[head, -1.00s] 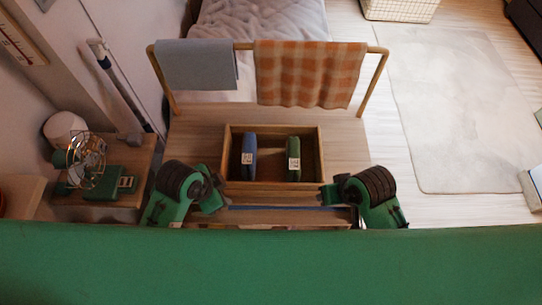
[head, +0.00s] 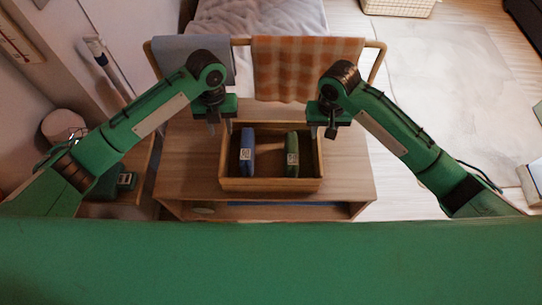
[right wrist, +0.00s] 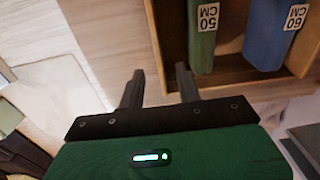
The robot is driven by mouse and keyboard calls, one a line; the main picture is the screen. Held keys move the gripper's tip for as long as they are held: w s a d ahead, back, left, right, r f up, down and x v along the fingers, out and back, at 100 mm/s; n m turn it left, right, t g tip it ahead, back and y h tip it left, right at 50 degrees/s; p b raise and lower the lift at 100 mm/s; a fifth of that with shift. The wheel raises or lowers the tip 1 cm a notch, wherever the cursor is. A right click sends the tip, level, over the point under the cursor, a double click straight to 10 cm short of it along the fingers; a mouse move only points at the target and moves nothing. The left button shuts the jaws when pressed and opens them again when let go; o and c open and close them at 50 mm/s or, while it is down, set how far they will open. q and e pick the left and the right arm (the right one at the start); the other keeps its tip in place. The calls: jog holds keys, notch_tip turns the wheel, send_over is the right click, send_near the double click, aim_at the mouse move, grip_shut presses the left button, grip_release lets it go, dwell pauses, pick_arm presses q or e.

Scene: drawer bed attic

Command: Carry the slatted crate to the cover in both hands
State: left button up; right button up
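An open wooden crate (head: 272,185) sits on the wooden bench, holding a blue pack (head: 247,152) and a green pack (head: 292,155). In the right wrist view its side wall (right wrist: 155,45) shows, with the packs marked 50 CM and 60 CM. My left gripper (head: 213,123) is at the crate's far left corner; its opening is unclear. My right gripper (head: 323,125) is at the far right corner; the right wrist view shows its fingers (right wrist: 160,90) open and apart, near the crate's corner. I cannot tell whether either gripper touches the crate. I cannot identify the cover.
The bench (head: 190,165) has clear wood beside the crate and a shelf opening in front. A rail behind carries a grey cloth (head: 185,52) and an orange checked cloth (head: 300,65). A bed lies beyond, a pale rug (head: 450,90) right, a small table left.

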aim_at(225, 153)
pick_arm(q)
jog(key=shift+w+a+r, duration=0.2)
jog(key=shift+a, duration=0.1)
pick_arm(e)
jog(key=shift+w+d+r, duration=0.15)
jog(key=shift+w+d, duration=0.05)
pick_arm(q)
jog(key=shift+m, duration=0.3)
